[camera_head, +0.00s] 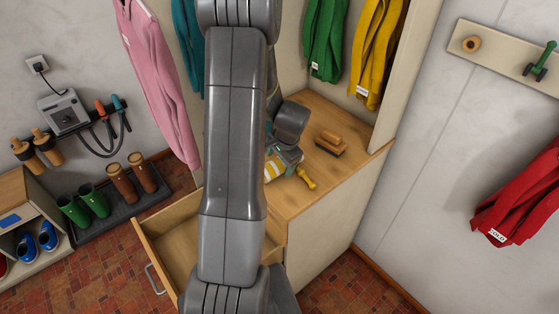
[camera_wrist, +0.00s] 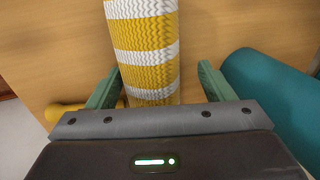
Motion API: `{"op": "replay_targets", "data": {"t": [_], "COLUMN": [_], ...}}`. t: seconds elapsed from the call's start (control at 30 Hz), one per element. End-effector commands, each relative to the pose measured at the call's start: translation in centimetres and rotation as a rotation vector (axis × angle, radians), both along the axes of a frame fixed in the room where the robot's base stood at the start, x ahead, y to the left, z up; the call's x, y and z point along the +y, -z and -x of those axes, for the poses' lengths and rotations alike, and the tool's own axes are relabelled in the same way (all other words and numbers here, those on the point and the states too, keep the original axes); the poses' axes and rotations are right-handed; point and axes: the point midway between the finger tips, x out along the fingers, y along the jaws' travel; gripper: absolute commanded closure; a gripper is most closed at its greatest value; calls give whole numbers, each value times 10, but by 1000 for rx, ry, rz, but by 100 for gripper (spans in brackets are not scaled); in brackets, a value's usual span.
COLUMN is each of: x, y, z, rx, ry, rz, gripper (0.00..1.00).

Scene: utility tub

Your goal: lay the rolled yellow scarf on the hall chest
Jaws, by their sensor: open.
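The rolled scarf with yellow and white bands (camera_wrist: 146,35) lies on the wooden top of the hall chest (camera_head: 290,210). In the head view part of the scarf (camera_head: 273,168) shows beside my arm; the rest is hidden. My gripper (camera_wrist: 160,72) is open at the scarf, one green finger on each side of the near end of the roll. A gap shows beside the right finger; I cannot tell whether the left finger touches it. In the head view my gripper (camera_head: 287,158) is low over the chest top, partly hidden by my arm.
A teal roll (camera_wrist: 275,105) lies right of the scarf in the wrist view. A yellow-handled object (camera_head: 306,178) and a brush (camera_head: 331,143) are on the chest. A drawer (camera_head: 160,245) stands open. Coats hang above, including a yellow one (camera_head: 376,50).

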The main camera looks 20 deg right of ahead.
Motion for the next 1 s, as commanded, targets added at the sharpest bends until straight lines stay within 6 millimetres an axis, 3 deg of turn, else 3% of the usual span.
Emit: {"op": "replay_targets", "data": {"t": [0.23,0.7,1.0], "x": [0,-8,-10], "y": [-9,-87,-116], "z": [3,22,30], "rx": [2,-2,1], "ry": [0,0,2], "rz": [-3,0,-1], "gripper": [21,21,21]}}
